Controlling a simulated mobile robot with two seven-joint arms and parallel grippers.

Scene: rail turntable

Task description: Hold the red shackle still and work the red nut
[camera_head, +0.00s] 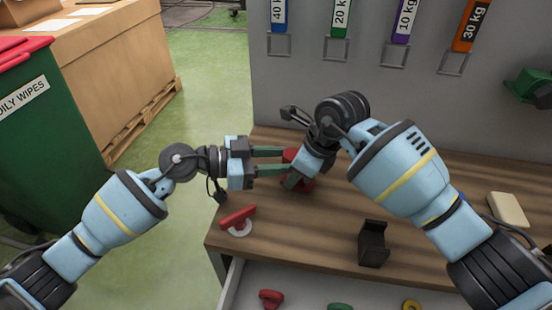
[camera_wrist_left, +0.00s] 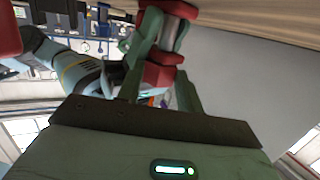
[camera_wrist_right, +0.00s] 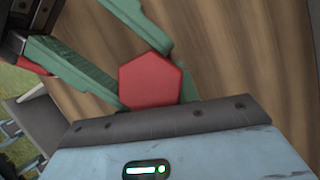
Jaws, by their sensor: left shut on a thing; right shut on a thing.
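The red shackle (camera_head: 297,184) stands on the wooden bench near its left end, mostly hidden by my grippers. My left gripper (camera_head: 285,162) reaches in from the left, its green fingers shut on the shackle. In the left wrist view the fingers flank red parts and a grey pin (camera_wrist_left: 168,33). The red nut (camera_wrist_right: 150,80) shows as a hexagon in the right wrist view, just in front of my right gripper (camera_wrist_right: 152,98). That gripper comes from above and is shut on the nut.
A red bar on a white disc (camera_head: 239,219) lies at the bench's front left. A black holder (camera_head: 373,245) and a beige block (camera_head: 508,210) stand to the right. An open drawer (camera_head: 305,285) below holds coloured pieces. A green bin (camera_head: 45,130) is at left.

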